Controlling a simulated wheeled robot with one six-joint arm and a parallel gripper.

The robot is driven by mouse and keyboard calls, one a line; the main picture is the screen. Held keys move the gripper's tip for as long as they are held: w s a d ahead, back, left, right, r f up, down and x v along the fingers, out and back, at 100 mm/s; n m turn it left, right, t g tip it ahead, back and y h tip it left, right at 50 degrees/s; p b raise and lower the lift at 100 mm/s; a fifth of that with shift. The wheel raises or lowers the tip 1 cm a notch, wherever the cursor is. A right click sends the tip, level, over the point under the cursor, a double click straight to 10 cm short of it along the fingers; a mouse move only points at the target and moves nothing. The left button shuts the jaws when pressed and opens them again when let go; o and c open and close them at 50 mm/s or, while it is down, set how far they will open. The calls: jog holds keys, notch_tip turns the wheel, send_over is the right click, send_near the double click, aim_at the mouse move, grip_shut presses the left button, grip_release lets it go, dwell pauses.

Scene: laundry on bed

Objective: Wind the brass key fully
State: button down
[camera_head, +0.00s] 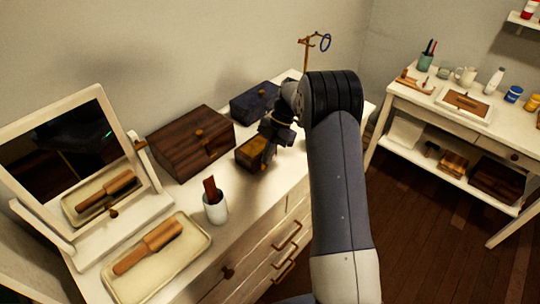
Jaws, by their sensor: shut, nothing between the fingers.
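A small wooden box (250,152) with a golden-brown top sits on the white dresser, in front of a larger dark wood box. My gripper (268,156) is at the right end of the small box, pointing down, and hides that end. It is shut with nothing visible in it. I cannot tell whether it touches the box. I cannot make out the brass key; it may be hidden behind my gripper.
The dresser (237,228) also holds a larger wood box (190,146), a dark blue box (254,101), a white cup (215,208), a tray (193,251) with a brush, a mirror (62,150) and a brass stand (306,55). A white side table (408,98) is right.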

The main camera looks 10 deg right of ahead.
jog(key=shift+w+d+f+b, duration=0.5)
jog(key=shift+f+b, duration=0.2)
jog(key=shift+b, duration=1.2)
jog(key=shift+d+f+b, duration=0.1)
jog(key=shift+d+b, duration=0.1)
jog(key=shift+b, duration=0.25)
